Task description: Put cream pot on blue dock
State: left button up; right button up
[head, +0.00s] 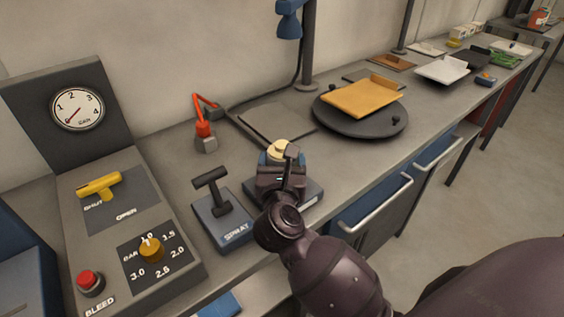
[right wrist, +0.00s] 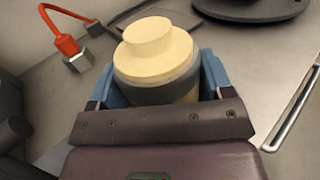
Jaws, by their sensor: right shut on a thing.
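The cream pot (right wrist: 156,52) has a pale round lid with a knob and a grey band around its body. My right gripper (head: 279,160) is shut on it, with a blue finger on each side in the right wrist view (right wrist: 162,80). In the head view the pot's top (head: 279,147) shows just beyond the gripper. The pot looks upright. Below the gripper is a blue-grey base (head: 254,188) with a white label at its front edge, largely covered by my arm. I cannot tell whether the pot touches it. My left gripper is not in view.
A spray lever on a blue-grey plate (head: 217,222) stands left of my gripper. A gauge panel (head: 125,190) is farther left. A red-orange bent tool (head: 204,125), a flat dark plate (head: 277,121) and a round turntable (head: 330,122) with a yellow tray (head: 362,97) are behind.

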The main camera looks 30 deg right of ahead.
jog(key=shift+f, duration=0.1)
jog(key=o, duration=0.7)
jog(key=shift+f, duration=0.1)
jog(key=shift+c, duration=0.2)
jog(key=o, duration=0.4)
jog(key=shift+o, duration=0.2)
jog(key=shift+r, duration=0.3)
jog(key=v, duration=1.2)
jog(key=shift+b, duration=0.3)
